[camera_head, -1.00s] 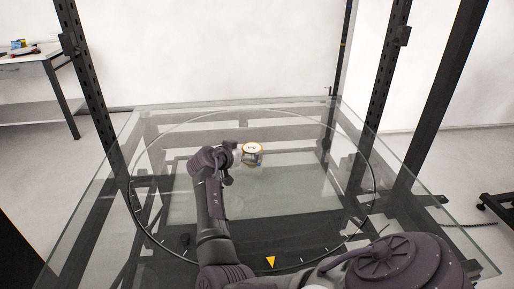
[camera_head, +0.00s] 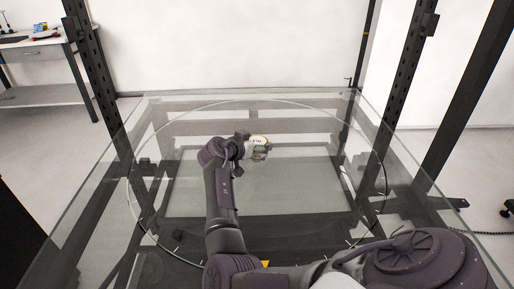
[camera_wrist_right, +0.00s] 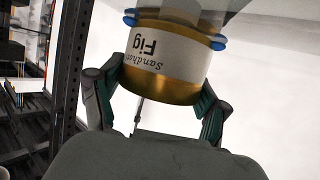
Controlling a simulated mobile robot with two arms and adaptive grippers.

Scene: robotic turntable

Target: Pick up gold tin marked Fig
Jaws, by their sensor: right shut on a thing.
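The gold tin marked Fig (camera_head: 260,141) is in my right gripper (camera_head: 247,149) above the glass turntable (camera_head: 300,185) in the head view. In the right wrist view the gold tin (camera_wrist_right: 165,85) shows its white label, upside down, reading "Fig". The fingers of my right gripper (camera_wrist_right: 160,105) sit on either side of the tin and are shut on it. The far end of the tin is cut off at the top of that view. My left gripper is not in view.
Dark upright posts (camera_head: 92,90) stand at the left and right of the glass table. A side table (camera_head: 45,65) with small items is at the far left. The rest of the turntable top is clear.

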